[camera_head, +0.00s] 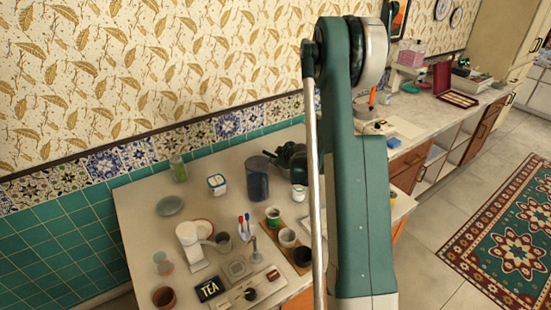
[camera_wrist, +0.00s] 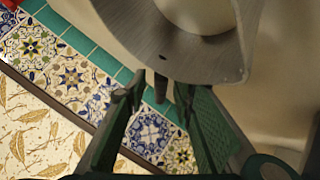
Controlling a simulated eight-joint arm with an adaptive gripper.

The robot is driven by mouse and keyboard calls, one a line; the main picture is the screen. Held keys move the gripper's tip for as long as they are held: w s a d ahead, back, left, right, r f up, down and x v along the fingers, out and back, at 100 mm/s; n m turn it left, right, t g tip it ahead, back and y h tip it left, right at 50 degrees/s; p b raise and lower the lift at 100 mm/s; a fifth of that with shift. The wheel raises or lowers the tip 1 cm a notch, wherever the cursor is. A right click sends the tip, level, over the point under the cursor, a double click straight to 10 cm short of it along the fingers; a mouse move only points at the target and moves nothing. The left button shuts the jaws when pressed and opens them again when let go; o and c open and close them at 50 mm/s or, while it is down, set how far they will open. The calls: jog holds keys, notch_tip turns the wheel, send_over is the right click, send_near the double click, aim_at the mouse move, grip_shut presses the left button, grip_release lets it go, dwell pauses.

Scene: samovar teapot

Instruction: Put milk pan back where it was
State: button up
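My gripper (camera_wrist: 160,92) shows in the wrist view with its two dark fingers spread. A large grey vessel with a pale inside (camera_wrist: 185,45) is very close beyond the fingertips. A short dark stub lies near its edge, between the fingers; I cannot tell whether it is a handle or whether it touches them. In the head view, a small grey pan-like vessel (camera_head: 222,241) stands on the counter beside a white stand. I cannot tell which vessel is the milk pan. My arm partly hides the counter's right side.
The patterned tile wall (camera_wrist: 75,75) is close to my gripper. Bare counter shows at the left.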

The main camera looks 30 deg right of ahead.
jog(key=p+v, duration=0.1)
jog(key=v, duration=1)
jog(key=shift+s, duration=0.2)
